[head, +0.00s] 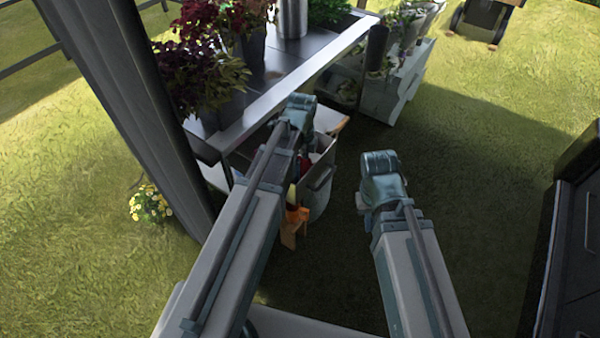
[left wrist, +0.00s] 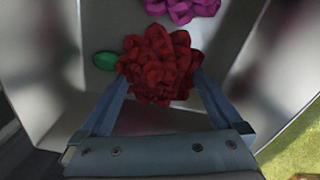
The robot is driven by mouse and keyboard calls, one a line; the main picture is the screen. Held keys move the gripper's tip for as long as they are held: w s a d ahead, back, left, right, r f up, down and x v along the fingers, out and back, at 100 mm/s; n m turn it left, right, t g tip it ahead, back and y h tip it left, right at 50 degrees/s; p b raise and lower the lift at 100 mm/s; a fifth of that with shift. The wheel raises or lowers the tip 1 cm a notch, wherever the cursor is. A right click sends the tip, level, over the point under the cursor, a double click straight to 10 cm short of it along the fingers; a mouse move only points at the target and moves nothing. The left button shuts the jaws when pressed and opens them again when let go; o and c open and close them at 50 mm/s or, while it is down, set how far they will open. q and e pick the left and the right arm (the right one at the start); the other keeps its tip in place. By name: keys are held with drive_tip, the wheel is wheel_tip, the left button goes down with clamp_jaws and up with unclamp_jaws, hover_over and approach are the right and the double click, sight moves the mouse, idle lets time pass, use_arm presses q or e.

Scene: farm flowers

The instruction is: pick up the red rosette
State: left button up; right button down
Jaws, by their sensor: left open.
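The red rosette (left wrist: 160,62) is a dark red, many-petalled bloom, seen in the left wrist view inside a grey bin (left wrist: 40,75). My left gripper (left wrist: 160,84) is open, with one finger on each side of the rosette's lower part. I cannot tell whether the fingers touch it. In the head view my left arm reaches over the bin (head: 320,190) and hides most of its inside; a small red patch (head: 304,172) shows there. The right arm's upper joint shows in the head view, but its gripper does not.
A magenta rosette (left wrist: 184,8) lies beyond the red one, and a green oval piece (left wrist: 106,60) is beside it. A dark table (head: 270,75) with potted plants (head: 205,75) stands to the left. A post (head: 125,100) is near my left arm. Grass (head: 480,130) is open to the right.

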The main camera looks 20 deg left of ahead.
use_arm(q)
drive_tip(key=c, duration=1.2)
drive_tip(key=shift+r, duration=0.15)
drive_tip(key=shift+c, duration=0.2)
wheel_tip(320, 180, up, 10)
drive_tip(key=p, duration=1)
